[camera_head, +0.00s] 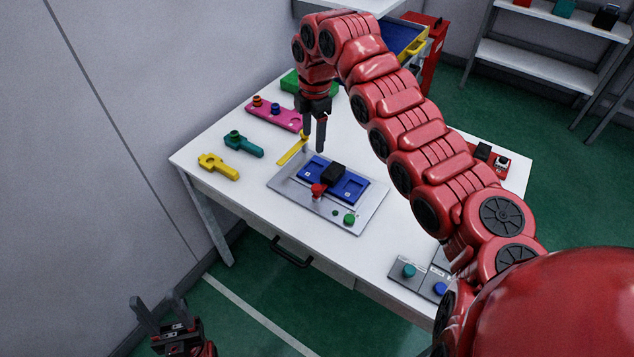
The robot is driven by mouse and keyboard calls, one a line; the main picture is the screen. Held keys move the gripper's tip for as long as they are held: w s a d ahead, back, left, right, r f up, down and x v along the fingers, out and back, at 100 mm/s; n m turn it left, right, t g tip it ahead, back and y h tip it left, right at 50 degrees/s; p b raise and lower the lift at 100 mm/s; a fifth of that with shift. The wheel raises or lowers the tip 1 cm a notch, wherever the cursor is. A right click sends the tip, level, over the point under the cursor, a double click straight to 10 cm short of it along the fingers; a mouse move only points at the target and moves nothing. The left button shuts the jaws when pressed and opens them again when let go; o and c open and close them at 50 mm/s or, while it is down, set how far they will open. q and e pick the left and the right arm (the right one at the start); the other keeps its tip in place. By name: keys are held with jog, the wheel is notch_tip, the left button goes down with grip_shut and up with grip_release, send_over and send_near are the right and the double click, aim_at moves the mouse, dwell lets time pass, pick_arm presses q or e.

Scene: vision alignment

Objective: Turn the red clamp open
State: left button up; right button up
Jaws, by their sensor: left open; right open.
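The red clamp (318,190) is a small red piece at the front left part of a grey plate (297,197) on the white table. Beside it, a black block (333,173) sits on the blue base (352,188). My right gripper (314,142) points down above the table, behind the clamp and apart from it; its fingers are open and empty. My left gripper (156,299) is low at the bottom left, off the table, open with nothing between its fingers. Whether the clamp is open or closed is too small to tell.
A green button (349,219) is on the plate. A yellow piece (292,151) lies behind it. Yellow (217,166) and teal (242,144) handled parts and a pink block (272,116) lie left. Button boxes (408,271) stand at the front right. My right arm hides much of the table's right side.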

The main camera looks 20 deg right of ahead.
aim_at(317, 187)
jog(key=f+p, duration=0.1)
jog(key=f, duration=0.4)
jog(key=f+p, duration=0.1)
jog(key=f, duration=0.5)
jog(key=s+f+p, duration=0.1)
jog(key=f, duration=0.4)
jog(key=shift+d+f+p, duration=0.15)
jog(key=shift+d+p, duration=0.05)
jog(key=shift+p, duration=0.1)
jog(key=shift+f, duration=0.4)
jog(key=shift+c, duration=0.2)
grip_shut()
